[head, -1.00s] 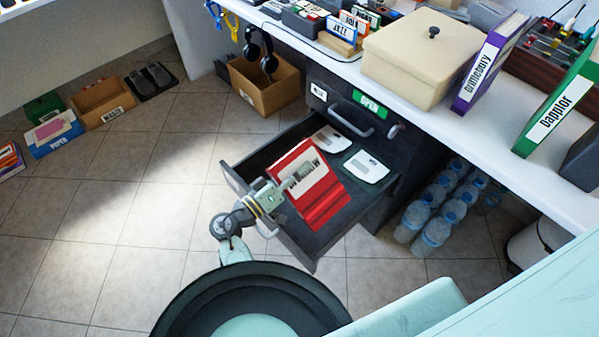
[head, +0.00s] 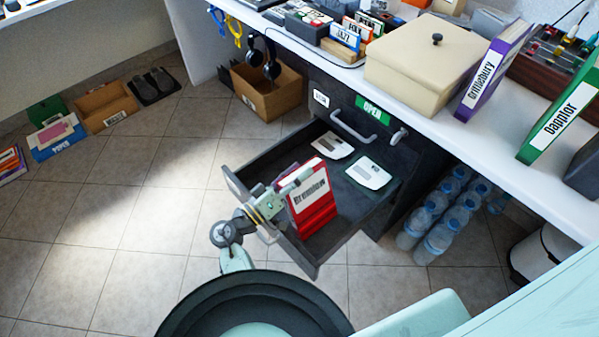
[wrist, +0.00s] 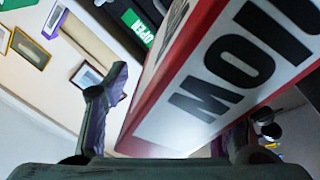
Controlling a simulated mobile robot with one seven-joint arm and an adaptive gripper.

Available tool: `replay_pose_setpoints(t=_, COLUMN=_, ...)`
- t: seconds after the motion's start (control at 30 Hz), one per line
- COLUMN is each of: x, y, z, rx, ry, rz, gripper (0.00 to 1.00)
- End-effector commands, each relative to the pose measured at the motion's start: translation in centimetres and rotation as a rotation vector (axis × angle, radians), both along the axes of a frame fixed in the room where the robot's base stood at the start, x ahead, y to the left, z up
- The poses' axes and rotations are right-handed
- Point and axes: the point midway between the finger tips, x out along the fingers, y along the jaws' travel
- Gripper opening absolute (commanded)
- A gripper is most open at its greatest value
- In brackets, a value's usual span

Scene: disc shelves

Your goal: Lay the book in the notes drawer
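The red book (head: 325,210), with a white label lettered in black, stands roughly upright inside the open notes drawer (head: 232,187), near its front left. I cannot tell whether it touches the drawer floor. My gripper (head: 290,185) is at the book's left side, with a finger by its upper part. In the wrist view, the book (wrist: 190,110) fills the space ahead, slanted between the fingers. A gap shows between the left finger and the book, and the book partly hides the right finger. Whether the fingers press on it is unclear.
Two white cards (head: 368,172) lie in the back of the drawer. Water bottles (head: 440,235) stand right of the cabinet. The counter above carries a beige box (head: 420,65) and purple and green books. Free drawer floor shows right of the red book.

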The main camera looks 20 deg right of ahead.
Motion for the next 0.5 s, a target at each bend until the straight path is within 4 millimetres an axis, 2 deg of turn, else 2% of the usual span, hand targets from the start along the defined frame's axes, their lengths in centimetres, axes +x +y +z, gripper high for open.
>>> replay_pose_setpoints(t=0.03, x=-0.3, y=0.7, z=-7.1, rx=0.172, ry=0.043, rz=0.027, gripper=0.51)
replay_pose_setpoints(t=0.17, x=-0.8, y=2.1, z=-6.6, rx=0.151, ry=0.037, rz=0.028, gripper=0.51)
replay_pose_setpoints(t=0.5, x=-3.2, y=8.5, z=-3.8, rx=0.056, ry=0.009, rz=0.014, gripper=0.51)
